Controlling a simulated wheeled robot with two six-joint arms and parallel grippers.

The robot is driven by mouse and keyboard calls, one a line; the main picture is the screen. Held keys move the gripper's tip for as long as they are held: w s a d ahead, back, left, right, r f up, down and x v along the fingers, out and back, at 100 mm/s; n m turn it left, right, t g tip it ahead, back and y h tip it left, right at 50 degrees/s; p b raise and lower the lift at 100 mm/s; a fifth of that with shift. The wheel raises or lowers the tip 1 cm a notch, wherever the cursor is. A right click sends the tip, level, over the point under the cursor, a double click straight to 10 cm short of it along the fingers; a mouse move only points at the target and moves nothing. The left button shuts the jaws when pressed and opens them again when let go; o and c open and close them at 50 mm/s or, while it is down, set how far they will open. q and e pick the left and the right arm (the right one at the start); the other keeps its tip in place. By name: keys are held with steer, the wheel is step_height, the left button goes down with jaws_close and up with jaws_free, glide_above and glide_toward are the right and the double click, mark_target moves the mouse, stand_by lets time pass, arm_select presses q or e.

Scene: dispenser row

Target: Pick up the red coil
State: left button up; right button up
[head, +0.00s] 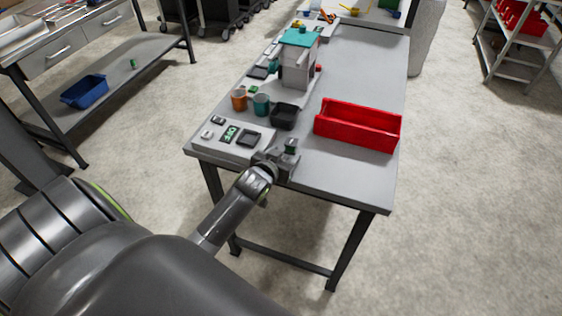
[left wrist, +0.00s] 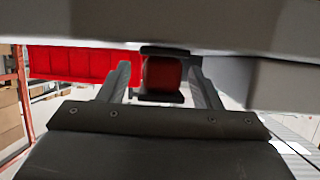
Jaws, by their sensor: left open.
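The red coil (left wrist: 163,73) shows in the left wrist view as a red block with dark bands above and below it. It appears between the two fingers of my left gripper (left wrist: 163,88), with gaps at its sides. I cannot tell how deep between the fingers it is. In the head view my left gripper (head: 284,158) is at the near edge of the grey table (head: 325,178), with a small dark, greenish piece showing at it. The red coil cannot be made out there with certainty. My left gripper is open. My right gripper is not in view.
A red bin (head: 357,128) stands right of my gripper. A black tray (head: 284,117), an orange cup (head: 239,100), a teal cup (head: 262,105) and a grey machine with a teal top (head: 298,60) stand farther back. The table's front right is bare.

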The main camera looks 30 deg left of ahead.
arm_select(q)
steer(key=c, duration=1.1)
steer(key=shift+r, duration=0.1)
